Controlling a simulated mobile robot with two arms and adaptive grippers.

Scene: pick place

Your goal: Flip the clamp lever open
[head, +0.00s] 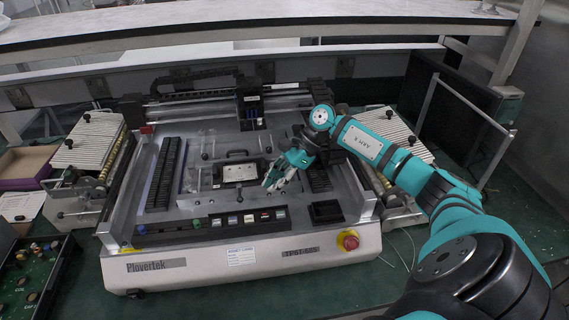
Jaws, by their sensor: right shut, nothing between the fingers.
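My right gripper (270,183) reaches in from the right over the machine's metal bed, with its fingers pointing down and left. Its fingers are shut and hold nothing. The fingertips are just right of a framed fixture (216,183) that holds a pale rectangular plate (240,173). A small dark handle (237,153) shows at the back of this fixture. Small dark-knobbed levers stand around the fixture; I cannot tell which one is the clamp lever or whether the fingers touch it. My left gripper is not in view.
The Plovertek machine (160,277) stands on a green bench. A control strip with buttons (232,220) and a red-and-yellow stop knob (348,241) line its front. A dark tool head (250,105) hangs behind the fixture. A circuit board (30,270) lies front left; a shelf crosses above.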

